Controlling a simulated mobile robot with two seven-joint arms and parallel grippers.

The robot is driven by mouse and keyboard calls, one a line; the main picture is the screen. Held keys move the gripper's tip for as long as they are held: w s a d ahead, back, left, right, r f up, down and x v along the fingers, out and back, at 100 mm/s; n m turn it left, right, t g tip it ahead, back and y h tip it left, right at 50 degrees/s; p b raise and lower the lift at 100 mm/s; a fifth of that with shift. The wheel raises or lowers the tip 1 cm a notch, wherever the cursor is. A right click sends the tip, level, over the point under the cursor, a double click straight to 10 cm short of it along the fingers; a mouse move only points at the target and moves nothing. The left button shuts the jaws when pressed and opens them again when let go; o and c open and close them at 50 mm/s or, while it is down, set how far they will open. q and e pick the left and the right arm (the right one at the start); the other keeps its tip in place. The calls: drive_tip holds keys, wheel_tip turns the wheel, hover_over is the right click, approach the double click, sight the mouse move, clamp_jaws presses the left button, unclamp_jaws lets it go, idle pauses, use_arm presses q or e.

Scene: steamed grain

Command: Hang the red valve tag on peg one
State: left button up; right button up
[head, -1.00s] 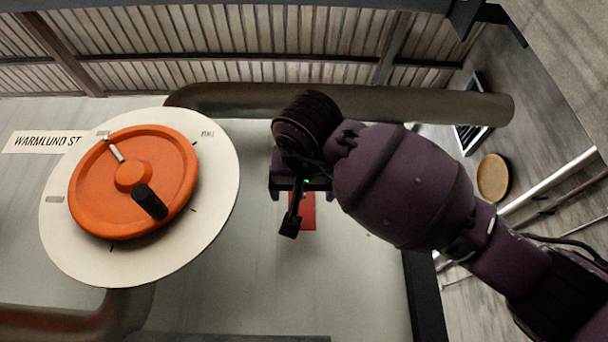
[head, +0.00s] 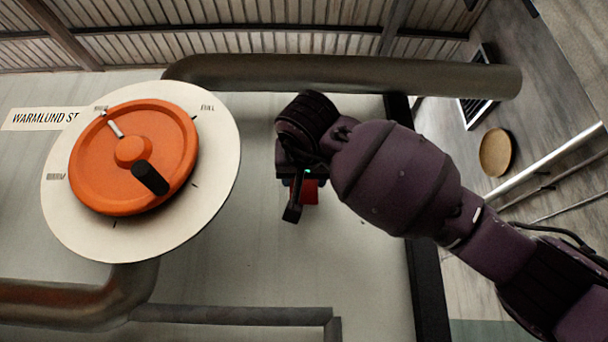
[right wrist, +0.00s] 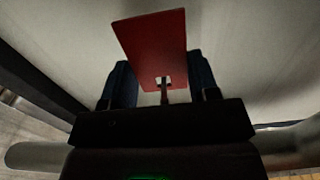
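The red tag (head: 311,192) shows in the head view just below my right gripper (head: 302,181), against the pale panel. The gripper covers its upper part. In the right wrist view the tag (right wrist: 152,45) is a flat red plate with a small light hole near its lower edge. A thin dark stem (right wrist: 164,96) meets the hole; I cannot tell whether it passes through. My right gripper (right wrist: 164,82) has its dark fingers apart, one on either side of the tag, and does not look closed on it. Peg numbers are not visible. My left gripper is out of view.
An orange handwheel (head: 133,157) with a black knob sits on a white dial (head: 217,150) left of my gripper. A thick pipe (head: 345,75) runs above, and another pipe (head: 60,303) lies at lower left. The panel (head: 265,255) between is clear.

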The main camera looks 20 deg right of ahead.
drive_tip(key=shift+c, duration=1.1)
drive_tip(key=o, duration=0.9)
drive_tip(key=shift+c, duration=0.2)
drive_tip(key=c, duration=1)
drive_tip(key=shift+r+p, duration=0.25)
drive_tip(key=shift+p, duration=0.25)
drive_tip(key=shift+v, duration=1.8)
drive_tip(key=shift+v, duration=3)
